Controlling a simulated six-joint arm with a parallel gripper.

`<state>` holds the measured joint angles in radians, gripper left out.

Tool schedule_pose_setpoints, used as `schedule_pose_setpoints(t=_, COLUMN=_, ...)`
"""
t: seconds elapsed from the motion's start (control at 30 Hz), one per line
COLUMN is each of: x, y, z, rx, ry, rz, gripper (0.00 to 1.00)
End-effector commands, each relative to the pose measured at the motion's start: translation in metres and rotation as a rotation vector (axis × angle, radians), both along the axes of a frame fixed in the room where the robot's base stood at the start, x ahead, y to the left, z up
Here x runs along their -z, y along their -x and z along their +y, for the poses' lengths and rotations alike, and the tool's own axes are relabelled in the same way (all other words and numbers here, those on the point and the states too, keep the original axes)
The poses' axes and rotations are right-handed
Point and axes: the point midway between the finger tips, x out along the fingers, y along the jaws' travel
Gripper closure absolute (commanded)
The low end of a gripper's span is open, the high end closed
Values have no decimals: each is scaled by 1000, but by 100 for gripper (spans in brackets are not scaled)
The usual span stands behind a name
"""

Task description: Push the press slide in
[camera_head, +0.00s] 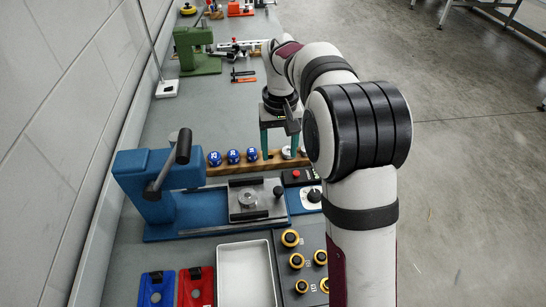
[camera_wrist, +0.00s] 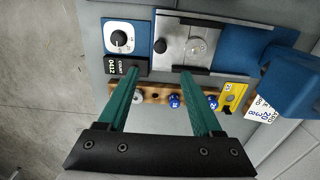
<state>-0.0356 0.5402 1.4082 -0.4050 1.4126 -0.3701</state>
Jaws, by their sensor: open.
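The blue press (camera_head: 160,185) stands on the bench by the wall, with a lever arm on its head. Its press slide (camera_head: 238,212), a metal plate with a round disc and a black knob (camera_head: 278,191), lies on the blue base, to the right of the press head. In the wrist view the slide (camera_wrist: 178,55) is at the top, with the press body (camera_wrist: 292,88) to its right. My gripper (camera_head: 280,152) is above the bench behind the slide, over the wooden rack. Its green fingers (camera_wrist: 160,74) are apart with nothing between them, and do not appear to touch the slide.
The wooden rack (camera_head: 223,170) with blue round pieces lies behind the press. A dial box (camera_head: 311,197) and a red-button box (camera_head: 295,177) stand right of the slide.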

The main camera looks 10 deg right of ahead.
Motion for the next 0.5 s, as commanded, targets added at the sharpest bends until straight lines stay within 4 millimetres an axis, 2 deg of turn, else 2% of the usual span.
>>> schedule_pose_setpoints(t=0.3, x=94, y=2, z=0, rx=2, ry=-2, rz=4, gripper=34)
schedule_pose_setpoints(t=0.5, x=130, y=1, z=0, rx=3, ry=-2, rz=1, gripper=34)
